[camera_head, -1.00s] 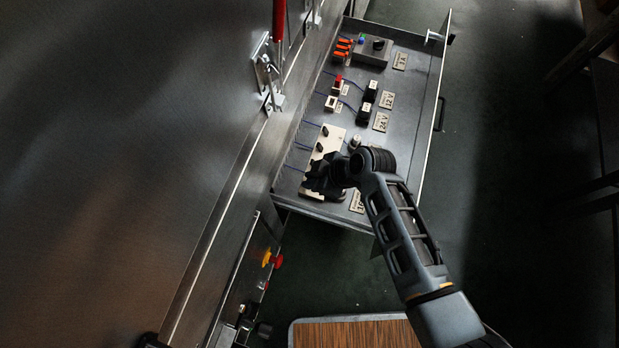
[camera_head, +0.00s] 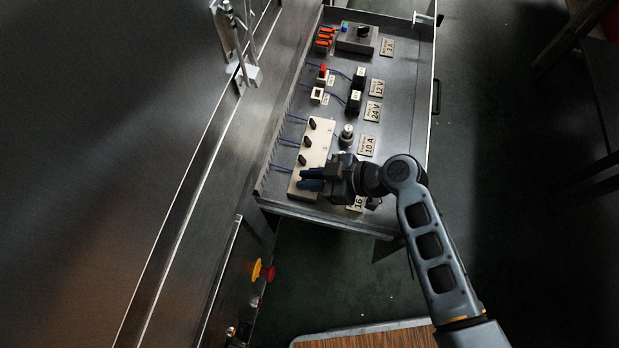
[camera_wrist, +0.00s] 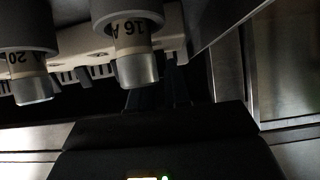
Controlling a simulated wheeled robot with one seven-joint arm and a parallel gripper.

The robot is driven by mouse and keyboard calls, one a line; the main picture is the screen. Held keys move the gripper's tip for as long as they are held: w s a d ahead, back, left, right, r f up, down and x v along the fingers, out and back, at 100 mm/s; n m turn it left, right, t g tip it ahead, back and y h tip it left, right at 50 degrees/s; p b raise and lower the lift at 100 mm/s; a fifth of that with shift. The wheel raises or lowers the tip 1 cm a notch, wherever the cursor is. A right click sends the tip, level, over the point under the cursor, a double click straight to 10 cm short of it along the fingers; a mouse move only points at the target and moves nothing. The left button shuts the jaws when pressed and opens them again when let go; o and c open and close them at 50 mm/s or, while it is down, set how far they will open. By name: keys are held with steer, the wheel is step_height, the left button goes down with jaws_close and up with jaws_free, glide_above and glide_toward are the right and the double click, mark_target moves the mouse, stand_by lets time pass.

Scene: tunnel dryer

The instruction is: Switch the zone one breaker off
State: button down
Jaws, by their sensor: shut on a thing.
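The breaker panel (camera_head: 317,140) is a beige strip in the open drawer, with several black levers in a row. The levers at its far end, such as one lever (camera_head: 307,141), are uncovered. My gripper (camera_head: 311,180) is at the panel's near end, reaching in from the right. Its fingers are shut on what appears to be a breaker lever there, which they hide, so its position cannot be told. In the wrist view my dark fingers (camera_wrist: 157,92) are in shadow, below two silver-tipped cylinders, one marked 16 A (camera_wrist: 138,62) and one marked 20 A (camera_wrist: 28,75).
The drawer (camera_head: 400,110) also holds orange terminals (camera_head: 325,40), a red-topped part (camera_head: 323,76) and rating labels such as 24 V (camera_head: 373,111). A large steel housing is at left, with a yellow and red knob (camera_head: 262,270) below.

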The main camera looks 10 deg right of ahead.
steer(key=c, duration=1.1)
jaws_free()
steer(key=shift+p+v, duration=0.65)
steer(key=shift+v, duration=3.25)
steer(key=shift+s, duration=0.1)
